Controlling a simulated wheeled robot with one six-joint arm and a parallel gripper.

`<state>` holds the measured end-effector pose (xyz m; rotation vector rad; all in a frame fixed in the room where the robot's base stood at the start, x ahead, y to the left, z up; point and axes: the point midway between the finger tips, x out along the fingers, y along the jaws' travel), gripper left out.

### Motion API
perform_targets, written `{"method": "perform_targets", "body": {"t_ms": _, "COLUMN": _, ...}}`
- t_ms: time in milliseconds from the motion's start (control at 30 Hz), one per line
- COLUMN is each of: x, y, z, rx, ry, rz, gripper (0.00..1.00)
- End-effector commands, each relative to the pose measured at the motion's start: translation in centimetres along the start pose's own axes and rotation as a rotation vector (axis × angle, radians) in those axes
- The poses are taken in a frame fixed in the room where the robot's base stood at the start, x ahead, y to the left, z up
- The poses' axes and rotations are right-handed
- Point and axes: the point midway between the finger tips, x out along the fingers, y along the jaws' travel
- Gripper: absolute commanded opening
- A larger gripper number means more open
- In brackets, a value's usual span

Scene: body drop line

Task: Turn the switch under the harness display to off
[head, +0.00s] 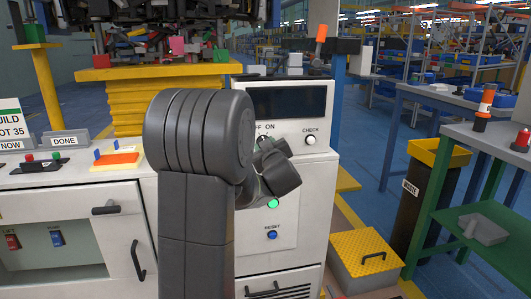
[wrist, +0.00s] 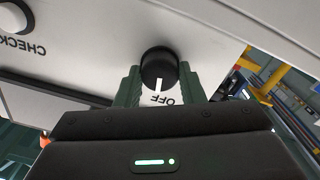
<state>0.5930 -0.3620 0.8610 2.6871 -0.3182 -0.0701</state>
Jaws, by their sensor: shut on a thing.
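The harness display (head: 287,102) is a dark screen on the white cabinet, and its dark edge also shows in the wrist view (wrist: 55,92). Under it, the switch (wrist: 158,66) is a round black knob with a white pointer mark. The mark points to the edge of the word OFF, which appears upside down in the wrist view; the word ON is hidden there. My gripper (wrist: 158,78) is shut on the knob, one dark green finger on each side.
A white CHECK button (head: 310,140) is right of the switch, and a blue RESET button (head: 272,235) is lower on the cabinet. A yellow-lidded box (head: 365,253) stands on the floor at the right. A white workbench (head: 65,175) stands at the left.

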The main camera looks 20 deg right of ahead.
Motion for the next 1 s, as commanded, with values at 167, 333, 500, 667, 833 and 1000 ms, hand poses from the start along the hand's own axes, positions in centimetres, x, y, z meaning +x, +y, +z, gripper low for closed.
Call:
{"method": "perform_targets", "body": {"t_ms": 167, "x": -0.02, "y": -0.13, "z": 0.27, "rx": -0.113, "ry": -0.001, "rz": 0.000, "gripper": 0.13}}
{"method": "perform_targets", "body": {"t_ms": 333, "x": -0.01, "y": -0.10, "z": 0.20, "rx": -0.185, "ry": -0.001, "rz": 0.000, "gripper": 0.13}}
{"method": "perform_targets", "body": {"t_ms": 500, "x": -0.01, "y": -0.08, "z": 0.14, "rx": -0.224, "ry": -0.002, "rz": 0.000, "gripper": 0.13}}
{"method": "perform_targets", "body": {"t_ms": 667, "x": -0.01, "y": -0.06, "z": 0.10, "rx": -0.238, "ry": -0.002, "rz": -0.001, "gripper": 0.13}}
{"method": "perform_targets", "body": {"t_ms": 833, "x": -0.01, "y": -0.06, "z": 0.09, "rx": -0.240, "ry": -0.002, "rz": -0.001, "gripper": 0.13}}
{"method": "perform_targets", "body": {"t_ms": 1000, "x": -0.01, "y": -0.06, "z": 0.08, "rx": -0.239, "ry": -0.002, "rz": -0.001, "gripper": 0.37}}
